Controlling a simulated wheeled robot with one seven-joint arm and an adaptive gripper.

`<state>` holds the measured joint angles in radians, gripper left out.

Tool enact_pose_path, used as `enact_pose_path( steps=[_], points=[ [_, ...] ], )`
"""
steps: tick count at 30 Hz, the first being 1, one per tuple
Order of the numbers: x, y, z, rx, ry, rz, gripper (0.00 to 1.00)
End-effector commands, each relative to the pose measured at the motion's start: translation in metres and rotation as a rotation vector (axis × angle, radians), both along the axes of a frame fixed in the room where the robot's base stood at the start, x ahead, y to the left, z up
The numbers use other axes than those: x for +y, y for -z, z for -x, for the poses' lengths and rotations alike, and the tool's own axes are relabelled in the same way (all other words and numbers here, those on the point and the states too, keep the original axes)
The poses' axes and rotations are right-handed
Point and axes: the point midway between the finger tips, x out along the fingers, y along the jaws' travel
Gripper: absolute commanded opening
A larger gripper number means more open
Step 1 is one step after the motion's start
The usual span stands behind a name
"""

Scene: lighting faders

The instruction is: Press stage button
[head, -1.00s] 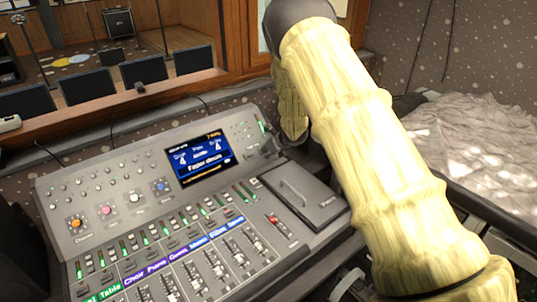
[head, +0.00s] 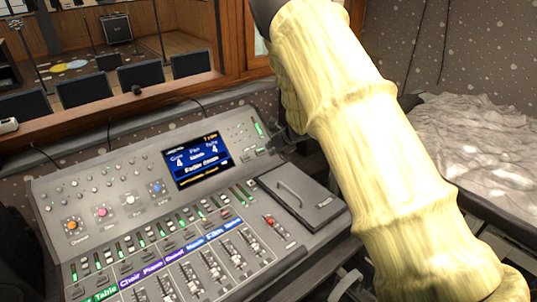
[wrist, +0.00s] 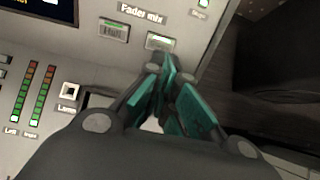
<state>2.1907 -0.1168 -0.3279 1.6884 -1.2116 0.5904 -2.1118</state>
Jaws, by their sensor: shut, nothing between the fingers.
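The mixing console (head: 112,178) stands below the window, with a lit screen (head: 198,160). In the wrist view its panel (wrist: 45,50) fills the upper left. My gripper (wrist: 168,62) has teal finger pads and is shut and empty, with its tips over the panel's right part. A small button (wrist: 160,41) lies just beyond the tips, and another button (wrist: 114,31) lies to its left under the label "Fader mix". I cannot read which button is the stage one. In the head view my arm mostly hides the gripper.
A row of faders (head: 215,265) and a flat grey cover with a handle (head: 300,200) are on the console. A lamp button (wrist: 70,92) and level meters (wrist: 38,92) lie left of my gripper. A crumpled sheet (head: 470,135) is at right.

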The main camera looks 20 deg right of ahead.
Motion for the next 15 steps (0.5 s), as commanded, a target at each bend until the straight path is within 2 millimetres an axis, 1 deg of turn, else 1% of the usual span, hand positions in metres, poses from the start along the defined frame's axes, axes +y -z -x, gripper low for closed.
enact_pose_path(
  steps=[9, 15],
  points=[
    [-0.006, -0.032, 0.027, 0.000, -0.006, 0.001, 0.00],
    [-0.013, -0.048, 0.041, 0.000, -0.004, 0.001, 0.00]
  ],
)
